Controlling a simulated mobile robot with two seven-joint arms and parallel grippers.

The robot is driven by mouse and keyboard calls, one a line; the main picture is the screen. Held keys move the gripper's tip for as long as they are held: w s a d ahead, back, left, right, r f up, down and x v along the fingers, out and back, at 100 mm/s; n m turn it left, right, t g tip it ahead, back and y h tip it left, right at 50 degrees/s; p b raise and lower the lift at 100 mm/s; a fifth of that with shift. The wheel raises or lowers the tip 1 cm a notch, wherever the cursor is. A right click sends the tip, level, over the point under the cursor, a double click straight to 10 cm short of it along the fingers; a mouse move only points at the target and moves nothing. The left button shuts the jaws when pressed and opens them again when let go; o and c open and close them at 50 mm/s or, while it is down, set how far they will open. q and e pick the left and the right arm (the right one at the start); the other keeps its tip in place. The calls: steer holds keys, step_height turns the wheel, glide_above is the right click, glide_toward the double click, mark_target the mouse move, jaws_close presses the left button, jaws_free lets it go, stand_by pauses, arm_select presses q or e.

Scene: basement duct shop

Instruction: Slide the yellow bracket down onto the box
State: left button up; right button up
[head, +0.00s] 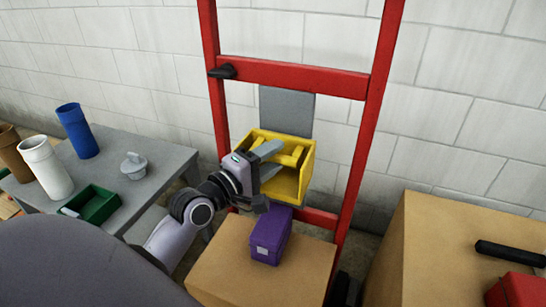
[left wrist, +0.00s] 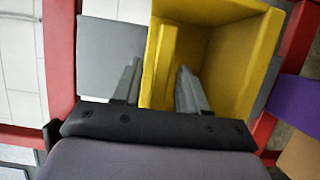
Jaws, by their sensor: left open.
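The yellow bracket (head: 308,165), an open-fronted box shape with a bar inside, sits on a grey plate (head: 287,112) on the red upright frame. The purple box (head: 271,236), with a pale label, stands on a cardboard carton (head: 225,262) below the bracket. My left gripper (head: 270,161) is open at the bracket's front left. In the left wrist view, its fingers (left wrist: 158,88) lie either side of the bracket's yellow bar (left wrist: 165,62). My right gripper is not in view.
The red frame (head: 290,76) has a black clamp-like piece (head: 222,72) at upper left. A grey table (head: 150,165) on the left holds cups, a green tray (head: 92,204) and a lidded grey pot (head: 134,166). Another carton (head: 440,240) stands on the right.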

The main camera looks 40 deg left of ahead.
arm_select(q)
steer(key=shift+w, duration=0.25)
jaws_close()
steer(key=shift+f, duration=0.4)
steer(key=shift+f+b, duration=0.65)
steer(key=shift+f, duration=0.15)
step_height(320, 180, down, 10)
steer(key=b, duration=0.5)
steer(key=shift+f, duration=0.2)
steer(key=shift+f+b, duration=0.35)
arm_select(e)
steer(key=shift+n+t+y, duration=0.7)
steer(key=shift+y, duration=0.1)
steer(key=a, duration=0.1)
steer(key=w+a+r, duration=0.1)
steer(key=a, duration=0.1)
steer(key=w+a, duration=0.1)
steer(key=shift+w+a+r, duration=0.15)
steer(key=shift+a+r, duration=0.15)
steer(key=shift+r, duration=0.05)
